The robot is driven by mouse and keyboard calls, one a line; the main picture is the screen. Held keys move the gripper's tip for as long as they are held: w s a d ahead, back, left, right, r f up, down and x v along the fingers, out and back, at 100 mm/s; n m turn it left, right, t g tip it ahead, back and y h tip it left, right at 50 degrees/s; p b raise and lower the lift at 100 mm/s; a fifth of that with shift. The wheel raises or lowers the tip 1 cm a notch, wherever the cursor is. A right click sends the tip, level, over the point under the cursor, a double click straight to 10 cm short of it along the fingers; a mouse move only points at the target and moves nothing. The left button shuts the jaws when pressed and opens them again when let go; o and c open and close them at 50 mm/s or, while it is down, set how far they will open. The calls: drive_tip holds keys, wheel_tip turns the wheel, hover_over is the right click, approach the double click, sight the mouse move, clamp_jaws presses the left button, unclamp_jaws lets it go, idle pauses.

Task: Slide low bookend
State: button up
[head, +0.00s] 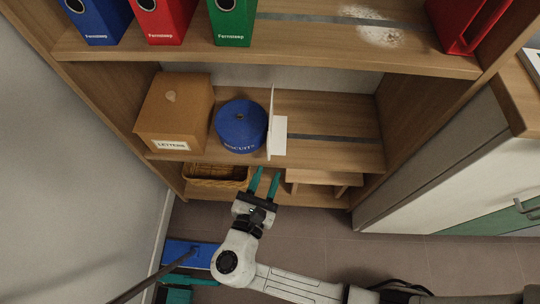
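The white bookend (278,138) stands upright on the low shelf (335,120), with its thin upright plate beside the blue biscuit tin and its flat foot to the right. My gripper (265,182) is in front of and below the shelf's front edge, pointing toward the shelf. Its two teal fingers are apart with nothing visible between them. The fingertips look apart from the bookend and a little to its left in the picture.
The blue biscuit tin (240,125) and a brown letters box (175,112) stand left of the bookend. The shelf to the right is clear. Below are a wicker basket (215,176) and a small wooden stool (322,178). Binders (232,20) stand above.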

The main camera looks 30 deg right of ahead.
sight(268, 154)
drive_tip(key=shift+n+t, duration=0.7)
drive_tip(key=shift+n, duration=0.1)
drive_tip(key=b+x, duration=0.1)
drive_tip(key=x, duration=0.5)
drive_tip(key=w+a+b+x, duration=0.1)
drive_tip(key=x, duration=0.2)
drive_tip(key=shift+w+d+f+b, duration=0.1)
drive_tip(key=shift+w+f+b, duration=0.15)
drive_tip(key=shift+b, duration=0.1)
drive_tip(key=shift+s, duration=0.1)
clamp_jaws()
